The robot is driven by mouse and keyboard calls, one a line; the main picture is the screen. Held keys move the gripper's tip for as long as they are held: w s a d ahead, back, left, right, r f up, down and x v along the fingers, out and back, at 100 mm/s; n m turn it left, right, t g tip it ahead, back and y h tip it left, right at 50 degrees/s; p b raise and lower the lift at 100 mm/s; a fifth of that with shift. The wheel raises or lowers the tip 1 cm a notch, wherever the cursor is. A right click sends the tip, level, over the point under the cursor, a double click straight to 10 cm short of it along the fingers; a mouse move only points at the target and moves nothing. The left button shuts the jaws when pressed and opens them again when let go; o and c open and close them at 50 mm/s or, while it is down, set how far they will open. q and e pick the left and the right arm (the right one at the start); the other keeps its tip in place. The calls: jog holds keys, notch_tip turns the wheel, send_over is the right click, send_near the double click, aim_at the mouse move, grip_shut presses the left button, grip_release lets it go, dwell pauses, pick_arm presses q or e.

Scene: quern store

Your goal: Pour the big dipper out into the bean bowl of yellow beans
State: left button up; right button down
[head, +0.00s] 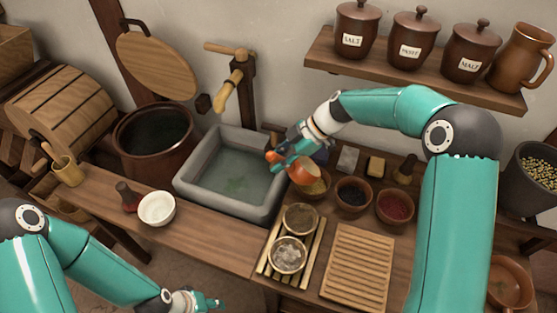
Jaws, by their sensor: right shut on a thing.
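My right gripper (277,158) is shut on the big dipper (301,172), a reddish-brown cup. The dipper is tilted, its mouth towards the lower right, over the bean bowl (315,194). The bowl is small and brown, with yellow beans showing at its right side. The dipper hides part of the bowl, and I cannot see inside the dipper or tell whether it touches the rim. My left gripper (205,302) is low at the bottom edge, away from these things; its finger opening is too small to tell.
A bowl of dark beans (353,192) and a bowl of red beans (394,206) stand to the right. The stone sink (186,183) is left. In front are a rack with two small bowls (287,255) and a slatted board (357,268). A white bowl (157,208) stands left.

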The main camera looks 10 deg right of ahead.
jog(key=shift+w+d+r+y+p, duration=0.1)
jog(key=shift+d+r+y+p, duration=0.25)
jog(key=shift+r+y+p, duration=0.2)
jog(key=shift+f, duration=0.1)
jog(key=shift+d+b, duration=0.15)
jog(key=shift+b, duration=0.25)
jog(key=shift+w+d+r+y+b, duration=0.15)
jog(key=shift+d+r+y+b, duration=0.85)
jog(key=shift+b, duration=0.4)
jog(key=shift+w+d+r+m+g+y+b, duration=0.1)
jog(key=shift+d+r+m+g+y+b, duration=0.2)
jog(key=shift+d+y+b, duration=0.3)
jog(key=shift+d+r+y+b, duration=0.15)
jog(key=shift+y+b, duration=0.1)
jog(key=shift+b, duration=0.1)
jog(key=shift+w+d+r+y+b, duration=0.2)
jog(key=shift+d+r+y+b, duration=0.25)
jog(key=shift+d+y+b, duration=0.25)
jog(key=shift+w+d+r+m+y+b, duration=0.1)
jog(key=shift+d+r+m+y+b, duration=0.1)
jog(key=shift+d+y+b, duration=0.3)
jog(key=shift+w+d+r+m+y+b, duration=0.1)
jog(key=shift+d+r+y+b, duration=0.1)
jog(key=shift+d+y, duration=0.5)
jog(key=shift+w+d+r+m+y+b, duration=0.15)
jog(key=shift+d+y+b, duration=0.25)
jog(key=shift+d, duration=0.4)
